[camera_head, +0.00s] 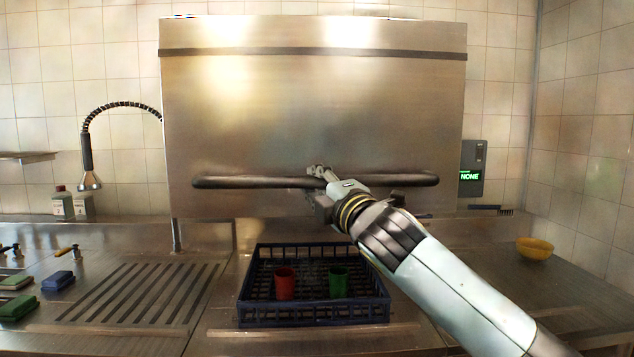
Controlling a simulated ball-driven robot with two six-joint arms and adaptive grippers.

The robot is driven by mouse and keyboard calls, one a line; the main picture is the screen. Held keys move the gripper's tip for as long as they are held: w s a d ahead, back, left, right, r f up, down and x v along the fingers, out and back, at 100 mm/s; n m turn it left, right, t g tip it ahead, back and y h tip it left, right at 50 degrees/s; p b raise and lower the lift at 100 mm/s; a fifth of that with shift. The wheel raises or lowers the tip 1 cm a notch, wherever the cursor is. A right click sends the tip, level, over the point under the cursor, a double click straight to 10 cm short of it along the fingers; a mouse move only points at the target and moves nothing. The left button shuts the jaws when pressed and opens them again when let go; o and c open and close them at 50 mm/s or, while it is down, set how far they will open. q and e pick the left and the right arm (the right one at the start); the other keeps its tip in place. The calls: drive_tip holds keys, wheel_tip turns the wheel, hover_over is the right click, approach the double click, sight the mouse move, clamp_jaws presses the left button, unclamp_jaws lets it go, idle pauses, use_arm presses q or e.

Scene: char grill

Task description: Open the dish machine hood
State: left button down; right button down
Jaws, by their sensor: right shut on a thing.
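The dish machine hood (300,110) is a large brushed-steel box in the middle of the head view. Its lower edge stands above the counter, leaving a gap with a rack beneath it. A dark horizontal bar handle (250,182) runs across the lower front of the hood. My right gripper (318,173) is shut on the handle near its middle. My right arm comes in from the lower right and covers part of the handle. The fingertips are small and partly hidden by the wrist. My left gripper does not show.
A dark blue rack (312,322) below the hood holds a red cup (285,283) and a green cup (338,281). A spray hose (88,150) hangs at left. A yellow bowl (534,248) stands on the right counter. Sponges (58,281) and bottles (62,203) are at left.

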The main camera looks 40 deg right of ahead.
drive_tip(key=c, duration=1.1)
unclamp_jaws()
drive_tip(key=v, duration=1.2)
drive_tip(key=shift+d, duration=0.1)
drive_tip(key=shift+f, duration=0.1)
